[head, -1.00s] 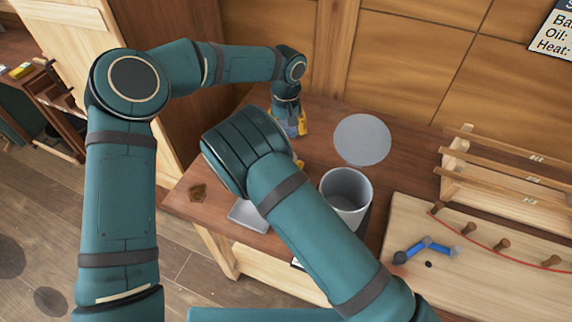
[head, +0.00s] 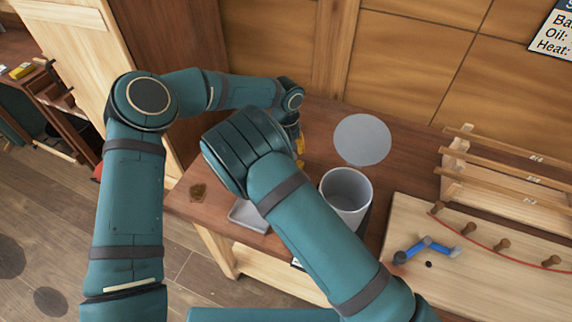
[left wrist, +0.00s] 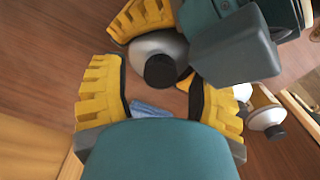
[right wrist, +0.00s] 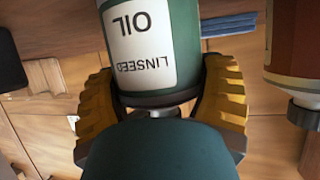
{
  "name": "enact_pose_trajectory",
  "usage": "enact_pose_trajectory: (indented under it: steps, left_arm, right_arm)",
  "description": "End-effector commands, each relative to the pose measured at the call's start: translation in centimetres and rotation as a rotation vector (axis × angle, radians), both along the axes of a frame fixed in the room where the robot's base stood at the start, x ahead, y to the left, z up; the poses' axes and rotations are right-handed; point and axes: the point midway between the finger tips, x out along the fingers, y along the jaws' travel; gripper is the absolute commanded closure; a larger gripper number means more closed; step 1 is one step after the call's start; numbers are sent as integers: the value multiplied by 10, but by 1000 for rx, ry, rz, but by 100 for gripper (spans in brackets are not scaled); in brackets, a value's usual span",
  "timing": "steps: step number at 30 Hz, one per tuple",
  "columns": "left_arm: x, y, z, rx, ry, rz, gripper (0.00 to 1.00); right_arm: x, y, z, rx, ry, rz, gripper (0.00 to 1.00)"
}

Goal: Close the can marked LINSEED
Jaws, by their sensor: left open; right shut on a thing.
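The can marked LINSEED (right wrist: 150,45) is green with a white label, in the right wrist view; its label reads upside down there. My right gripper (right wrist: 160,112) is shut around it. The left wrist view shows its pale rounded top (left wrist: 145,45) with a black cap-like round (left wrist: 160,71) in the middle; I cannot tell whether it is seated. My left gripper (left wrist: 162,100) is open, its yellow fingers apart near the can's top, holding nothing. In the head view, its yellow fingers (head: 297,137) show beyond my right arm, which hides the can.
Another can (right wrist: 292,45) with a dark cap (right wrist: 304,113) stands close by. A grey open bin (head: 346,190) and a grey disc (head: 362,140) are right of my grippers. A shallow tray (head: 248,215) lies near the front edge. A wooden rack (head: 500,175) stands at the right.

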Motion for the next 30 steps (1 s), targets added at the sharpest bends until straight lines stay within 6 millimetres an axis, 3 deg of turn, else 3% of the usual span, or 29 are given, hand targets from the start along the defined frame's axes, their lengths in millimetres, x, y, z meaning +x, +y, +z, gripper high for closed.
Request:
enact_pose_trajectory:
  steps: [5, 10, 22, 30]
  left_arm:
    - [0, 0, 0, 0, 0, 0, 40]
    - [0, 0, 0, 0, 0, 0, 100]
    - [0, 0, 0, 0, 0, -35, 100]
    - [0, 0, 0, -4, 2, -433, 100]
  right_arm:
    - [0, 0, 1, 0, -1, 0, 100]
    - [0, 0, 1, 0, -1, 0, 100]
    - [0, 0, 1, -1, -2, 0, 100]
    - [0, 0, 1, 0, -2, 0, 100]
